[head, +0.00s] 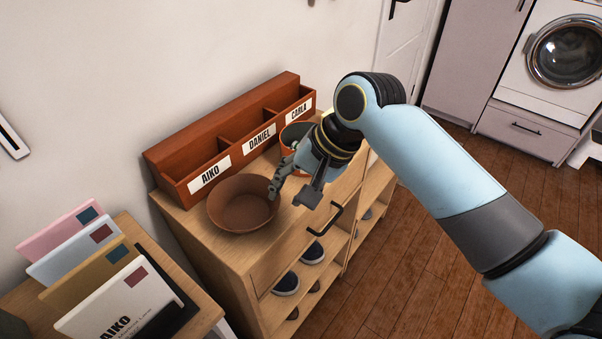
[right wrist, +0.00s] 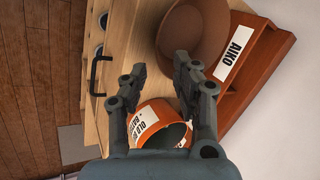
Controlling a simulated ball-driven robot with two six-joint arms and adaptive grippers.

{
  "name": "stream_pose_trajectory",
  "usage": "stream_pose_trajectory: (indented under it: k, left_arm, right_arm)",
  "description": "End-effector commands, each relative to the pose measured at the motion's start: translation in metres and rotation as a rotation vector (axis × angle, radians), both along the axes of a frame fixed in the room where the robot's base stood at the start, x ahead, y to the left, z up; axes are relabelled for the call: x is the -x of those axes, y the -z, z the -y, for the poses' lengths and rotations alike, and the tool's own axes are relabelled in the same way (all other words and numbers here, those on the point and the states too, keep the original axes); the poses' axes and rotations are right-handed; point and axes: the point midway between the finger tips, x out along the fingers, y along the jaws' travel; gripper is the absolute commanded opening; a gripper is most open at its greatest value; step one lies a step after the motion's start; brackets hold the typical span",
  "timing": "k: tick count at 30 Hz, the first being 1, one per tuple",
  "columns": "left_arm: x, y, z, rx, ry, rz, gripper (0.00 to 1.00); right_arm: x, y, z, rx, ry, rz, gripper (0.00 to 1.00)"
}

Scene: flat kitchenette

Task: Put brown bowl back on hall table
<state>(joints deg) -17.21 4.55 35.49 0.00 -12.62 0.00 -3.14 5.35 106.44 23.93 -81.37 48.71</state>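The brown bowl (head: 240,212) sits upright on the light wooden top of the hall table (head: 222,250), in front of the letter organizer. It also shows at the top of the right wrist view (right wrist: 200,30). My right gripper (head: 291,192) is at the bowl's right rim, with its two fingers spread apart. One fingertip overlaps the rim in the head view and the other is outside the bowl. In the right wrist view the gripper (right wrist: 160,66) has a clear gap between its fingers. I cannot tell whether a finger touches the bowl. My left gripper is not in view.
A red-brown organizer (head: 222,135) labelled AIKO, DANIEL and CARLA stands along the wall. An orange container (right wrist: 155,112) stands close to my right gripper. Shoes (head: 286,284) lie on the shelves below. Envelopes (head: 122,305) stand on a wooden surface at lower left.

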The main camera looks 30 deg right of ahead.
Motion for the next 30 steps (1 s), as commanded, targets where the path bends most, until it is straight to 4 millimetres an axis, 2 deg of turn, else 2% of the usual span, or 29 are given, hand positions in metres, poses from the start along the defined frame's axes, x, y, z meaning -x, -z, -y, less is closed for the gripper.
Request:
stream_pose_trajectory:
  k: [3,9,14,17,20,23,24,26,27,29,30]
  left_arm:
    - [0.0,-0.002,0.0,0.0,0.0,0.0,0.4]
    - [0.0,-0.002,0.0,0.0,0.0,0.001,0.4]
    - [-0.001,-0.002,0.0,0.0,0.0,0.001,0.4]
    - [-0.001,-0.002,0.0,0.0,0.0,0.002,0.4]
    - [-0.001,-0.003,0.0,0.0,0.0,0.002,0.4]
    - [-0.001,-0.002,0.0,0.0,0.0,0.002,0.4]
    - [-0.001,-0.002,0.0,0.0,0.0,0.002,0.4]
    - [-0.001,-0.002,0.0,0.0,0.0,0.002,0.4]
    - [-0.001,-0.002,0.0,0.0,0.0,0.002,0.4]
    - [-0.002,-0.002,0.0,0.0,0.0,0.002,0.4]
    - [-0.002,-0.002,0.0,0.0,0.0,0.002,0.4]
  right_arm:
    - [0.008,-0.021,0.009,0.004,-0.001,0.002,0.29]
    - [0.016,-0.039,0.015,0.0,-0.001,0.0,0.29]
    - [0.017,-0.041,0.015,0.0,0.0,-0.001,0.29]
    - [0.017,-0.022,0.02,0.016,-0.001,-0.008,0.29]
    - [0.023,0.035,0.034,0.072,-0.014,-0.023,0.29]
    - [0.047,0.117,0.056,0.173,-0.062,-0.041,0.29]
    - [0.065,0.152,0.065,0.221,-0.097,-0.052,0.29]
    - [0.103,0.207,0.08,0.303,-0.17,-0.073,0.29]
    - [0.132,0.24,0.088,0.356,-0.229,-0.086,0.29]
    - [0.18,0.281,0.098,0.425,-0.33,-0.105,0.29]
    - [0.213,0.303,0.102,0.463,-0.4,-0.117,0.29]
